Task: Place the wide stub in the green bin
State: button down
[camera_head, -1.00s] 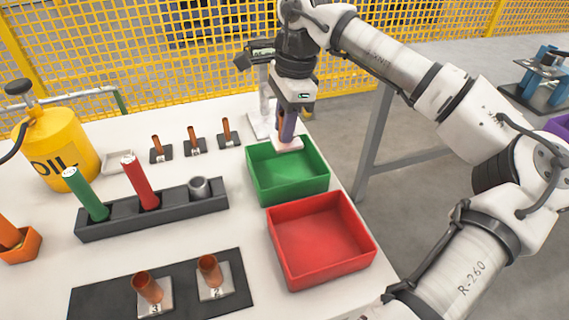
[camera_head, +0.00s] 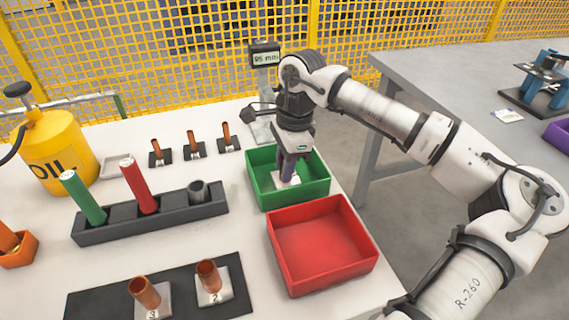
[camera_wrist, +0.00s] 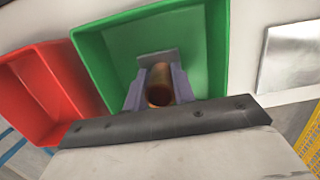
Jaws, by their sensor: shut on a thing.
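The green bin (camera_head: 262,192) stands on the white table behind the red bin. My gripper (camera_head: 288,172) points down into the green bin, with its fingertips below the rim. In the wrist view my gripper (camera_wrist: 158,90) is shut on a copper stub (camera_wrist: 159,86) with a pale square base plate, between its two purple-grey fingers. The stub's open round end faces the camera. In the head view the fingers hide most of the stub, and only its pale base (camera_head: 284,180) shows, inside the green bin. I cannot tell whether the base touches the bin floor.
The empty red bin (camera_head: 322,248) sits directly in front of the green bin. Two copper stubs (camera_head: 208,276) stand on a black mat at the front. Thin stubs (camera_head: 194,146) stand at the back. A gauge reading 95 mm (camera_head: 265,60) rises behind my wrist.

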jog(key=shift+f, duration=0.2)
jog(key=c, duration=1.2)
grip_release()
jog(key=shift+r, duration=0.1)
jog(key=shift+o, duration=0.2)
jog(key=r, duration=0.4)
jog(key=d+r+p, duration=0.1)
jog(key=r, duration=0.7)
jog(key=shift+w+d+r, duration=0.1)
jog(key=shift+w+d, duration=0.2)
jog(key=shift+d, duration=0.05)
